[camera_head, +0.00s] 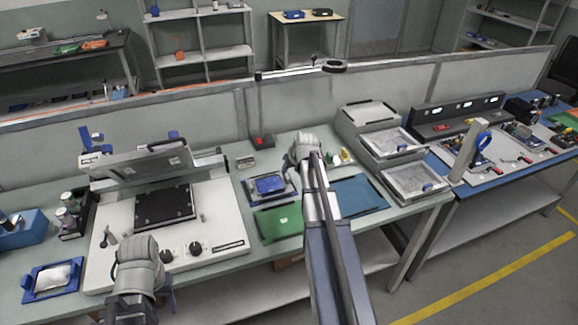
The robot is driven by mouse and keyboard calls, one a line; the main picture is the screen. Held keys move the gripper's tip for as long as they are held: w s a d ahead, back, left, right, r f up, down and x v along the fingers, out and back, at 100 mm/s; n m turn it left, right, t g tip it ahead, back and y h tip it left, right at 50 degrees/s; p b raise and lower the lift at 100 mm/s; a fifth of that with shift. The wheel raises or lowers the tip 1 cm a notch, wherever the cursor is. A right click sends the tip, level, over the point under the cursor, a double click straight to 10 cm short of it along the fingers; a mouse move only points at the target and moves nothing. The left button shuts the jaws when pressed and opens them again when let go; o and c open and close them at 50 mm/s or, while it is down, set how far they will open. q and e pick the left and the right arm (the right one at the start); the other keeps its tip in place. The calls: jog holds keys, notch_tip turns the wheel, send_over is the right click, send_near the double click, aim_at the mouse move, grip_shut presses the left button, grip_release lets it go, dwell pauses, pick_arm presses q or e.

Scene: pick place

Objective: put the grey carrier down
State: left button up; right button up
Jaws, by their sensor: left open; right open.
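What looks like the grey carrier (252,198) is a flat grey tray with a blue piece (270,185) on it. It lies on the light green bench (225,277), behind a green mat. My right gripper (303,146) is open, just beyond and to the right of the carrier; its fingers are hard to make out. Nothing shows in it, and I cannot tell its height above the bench. My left gripper (138,244) is open at the front of the white machine, well left of the carrier. Its fingertips are mostly hidden by its own body.
The white machine (220,225) with a raised lid (140,165) fills the left bench. Grey stacked trays (405,183) stand at right. A blue-rimmed tray (70,268) is at far left.

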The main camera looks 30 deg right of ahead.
jog(key=p+v, duration=0.3)
jog(key=v, duration=0.3)
jog(key=shift+p, duration=0.4)
jog(key=shift+w, duration=0.1)
jog(key=s+a+f+n+g, duration=0.1)
jog(key=s+a, duration=0.1)
jog(key=a, duration=0.6)
jog(key=s+a+n+g+y, duration=0.1)
jog(key=a, duration=0.7)
jog(key=s+a+f+n+g, duration=0.1)
jog(key=s+a, duration=0.1)
jog(key=a, duration=0.6)
jog(key=shift+s+a+f+n+y, duration=0.3)
jog(key=shift+s+a+f, duration=0.05)
jog(key=s+a+n+g+h, duration=0.1)
jog(key=s+a+n+g, duration=0.2)
jog(key=s+a, duration=1.1)
jog(key=shift+a+f+g+h, duration=0.25)
jog(key=shift+a+g+h, duration=0.05)
jog(key=shift+a, duration=0.25)
